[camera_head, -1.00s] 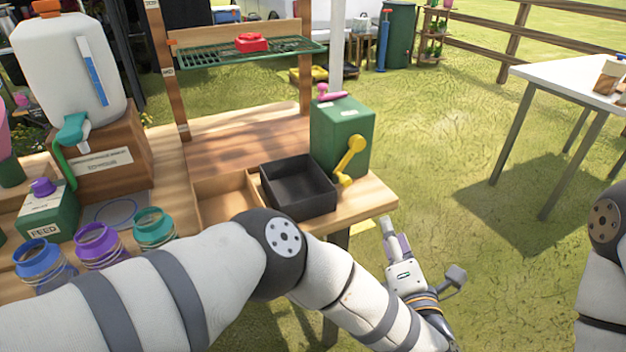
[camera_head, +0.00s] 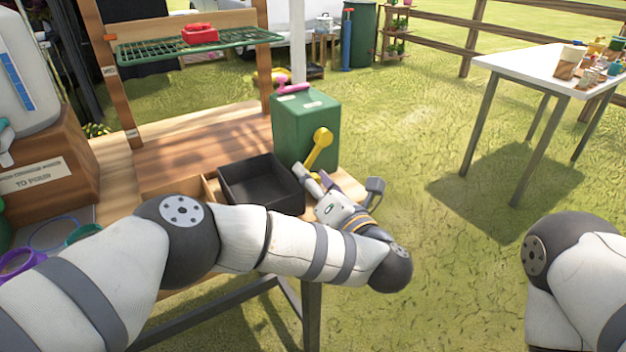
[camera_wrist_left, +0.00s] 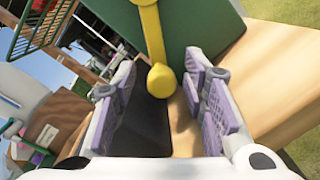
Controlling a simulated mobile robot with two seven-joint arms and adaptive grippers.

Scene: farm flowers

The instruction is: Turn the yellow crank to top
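The yellow crank (camera_head: 319,148) is on the front face of the green box (camera_head: 300,125). Its round hub is at the top and its arm slants down to the lower left. In the left wrist view the crank (camera_wrist_left: 152,35) ends in a rounded knob between the fingers. My left gripper (camera_head: 314,180) is open at the crank's lower end, beside the box. In the left wrist view the gripper (camera_wrist_left: 160,75) has its purple-padded fingers apart, with a gap on both sides of the knob. My right gripper is out of view.
A black tray (camera_head: 228,185) sits left of the crank on the wooden bench (camera_head: 190,143). A pink handle (camera_head: 294,87) is on top of the box. A white table (camera_head: 520,68) stands to the right, with open grass between.

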